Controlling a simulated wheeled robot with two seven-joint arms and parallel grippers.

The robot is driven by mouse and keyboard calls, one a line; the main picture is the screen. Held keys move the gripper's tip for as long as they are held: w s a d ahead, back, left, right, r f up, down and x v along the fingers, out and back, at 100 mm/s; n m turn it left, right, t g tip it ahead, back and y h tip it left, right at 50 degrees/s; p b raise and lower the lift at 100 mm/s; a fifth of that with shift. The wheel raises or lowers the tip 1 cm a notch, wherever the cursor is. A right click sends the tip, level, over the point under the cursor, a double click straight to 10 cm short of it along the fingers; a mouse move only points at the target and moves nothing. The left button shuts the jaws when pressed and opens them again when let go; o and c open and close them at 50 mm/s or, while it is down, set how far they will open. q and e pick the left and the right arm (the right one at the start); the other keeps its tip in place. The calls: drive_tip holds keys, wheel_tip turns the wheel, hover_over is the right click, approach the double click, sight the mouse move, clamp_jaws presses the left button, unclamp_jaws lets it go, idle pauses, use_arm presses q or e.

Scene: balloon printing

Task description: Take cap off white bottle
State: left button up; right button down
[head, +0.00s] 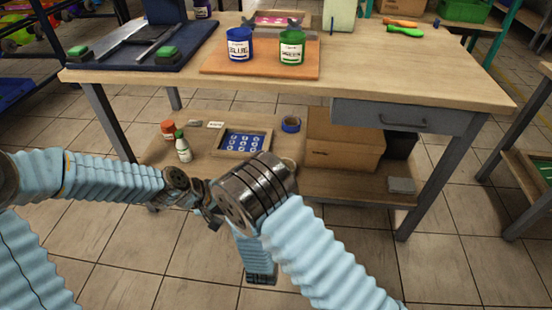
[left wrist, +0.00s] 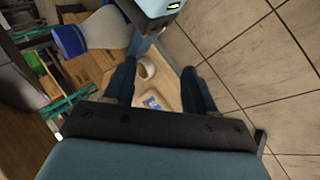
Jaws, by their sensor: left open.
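A white bottle (head: 184,154) with a green cap (head: 179,135) stands upright on the lower shelf, near its left end. The cap is on the bottle. My left gripper (left wrist: 158,88) is open and empty, its two fingers apart in the left wrist view. In the head view the left wrist is in front of the shelf, right of and nearer than the bottle, and its fingers are mostly hidden. I cannot pick out the bottle in the left wrist view. My right arm crosses at the front centre, its forearm pointing down, and its gripper cannot be made out.
An orange-capped container (head: 168,130) stands close behind the white bottle. A table leg (head: 109,123) stands left of the bottle.

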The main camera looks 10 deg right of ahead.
use_arm(q)
drive_tip(key=d+r+m+g+y, duration=0.1)
drive_tip(key=d+r+m, duration=0.2)
drive_tip(key=m, duration=0.6)
drive_tip(key=w+d+r+m+g, duration=0.1)
drive_tip(key=d+r+m, duration=0.2)
drive_tip(key=m, duration=0.6)
drive_tip(key=d+r+m+g+y, duration=0.1)
drive_tip(key=d+r+m+g, duration=0.1)
drive_tip(key=m, duration=0.7)
drive_tip(key=shift+w+d+r+y, duration=0.15)
drive_tip(key=shift+d+r, duration=0.25)
drive_tip(key=shift+r, duration=0.1)
drive_tip(key=shift+w+d+r+y, duration=0.15)
drive_tip(key=shift+d+r, duration=0.2)
drive_tip(key=shift+r, duration=0.15)
drive_tip(key=r+m+y, duration=0.1)
drive_tip(key=m, duration=0.3)
drive_tip(key=d+r+m+y, duration=0.1)
drive_tip(key=m, duration=0.2)
drive_tip(key=r+m+y, duration=0.1)
drive_tip(key=m, duration=0.3)
drive_tip(key=shift+s+d+m+y, duration=0.15)
drive_tip(key=shift+d+m+y, duration=0.15)
drive_tip(key=shift+y, duration=0.1)
drive_tip(key=shift+s+d+r+m+y, duration=0.1)
drive_tip(key=shift+r+m+y, duration=0.4)
drive_tip(key=shift+m, duration=1)
wheel_tip(320, 180, down, 8)
drive_tip(key=shift+r, duration=0.15)
